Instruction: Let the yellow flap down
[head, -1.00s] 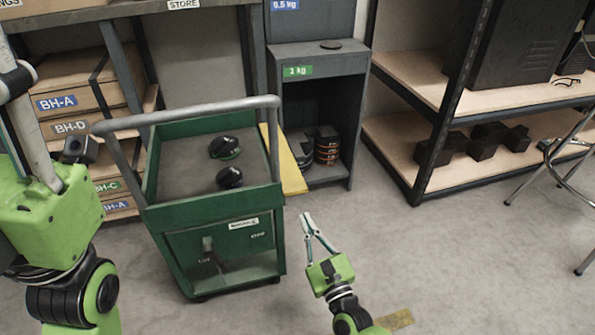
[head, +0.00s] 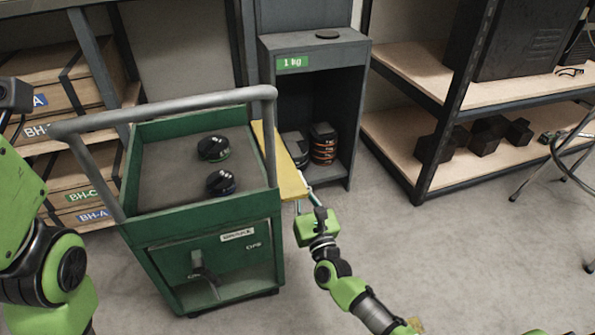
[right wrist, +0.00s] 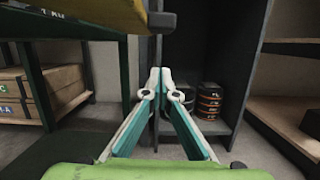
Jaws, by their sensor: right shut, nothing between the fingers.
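The yellow flap (head: 281,165) sticks out level from the right side of the green cart (head: 205,250), in the gap before the grey cabinet. In the right wrist view the yellow flap (right wrist: 85,14) is overhead, with a dark fitting (right wrist: 161,19) by its end. My right gripper (head: 306,188) is shut and empty at the flap's near outer end. The right wrist view shows its fingertips (right wrist: 160,74) together, below the flap; whether they touch anything is hard to see. Of my left arm, only the green hand body and links show at the left edge; its fingers are not clear.
Two black round objects (head: 217,165) lie on the cart's top. A grey handle (head: 165,108) spans it. The grey cabinet (head: 350,120) with stacked discs (head: 323,143) stands close beyond the flap. Shelves (head: 400,150) stand right.

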